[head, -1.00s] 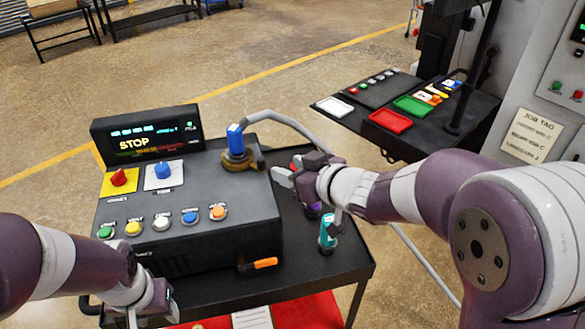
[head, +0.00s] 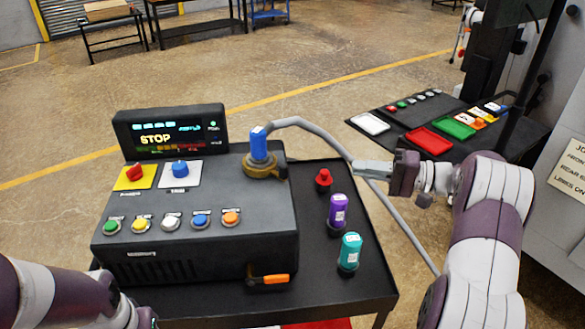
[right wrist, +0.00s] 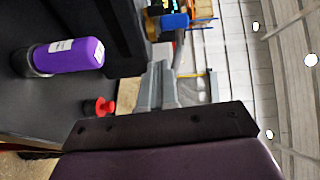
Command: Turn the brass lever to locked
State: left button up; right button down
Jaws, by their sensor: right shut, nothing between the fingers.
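A brass-coloured collar (head: 262,168) sits on the right rear top of the black control box, with an upright blue grip (head: 259,142) on it. It is the only brass-looking part I see; its exact turn angle and any locked mark are too small to read. My right gripper (head: 368,168) is shut and empty, to the right of the collar and apart from it, in front of the grey hose. The blue grip also shows in the right wrist view (right wrist: 175,21), beyond the fingers. My left gripper (head: 146,319) is mostly cut off at the bottom edge.
The control box (head: 200,230) has a STOP screen (head: 170,135), coloured buttons and an orange-handled lever (head: 270,279). A red knob (head: 323,179), purple bottle (head: 338,210) and teal bottle (head: 349,252) stand on the cart's right side. A grey hose (head: 320,136) arches from the collar.

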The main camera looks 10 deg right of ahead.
jog(key=s+a+p+x, duration=0.1)
jog(key=s+p+x, duration=0.1)
jog(key=x, duration=1.1)
jog(key=shift+s+r+m+p, duration=0.25)
jog(key=shift+m+p, duration=0.15)
jog(key=shift+p, duration=0.35)
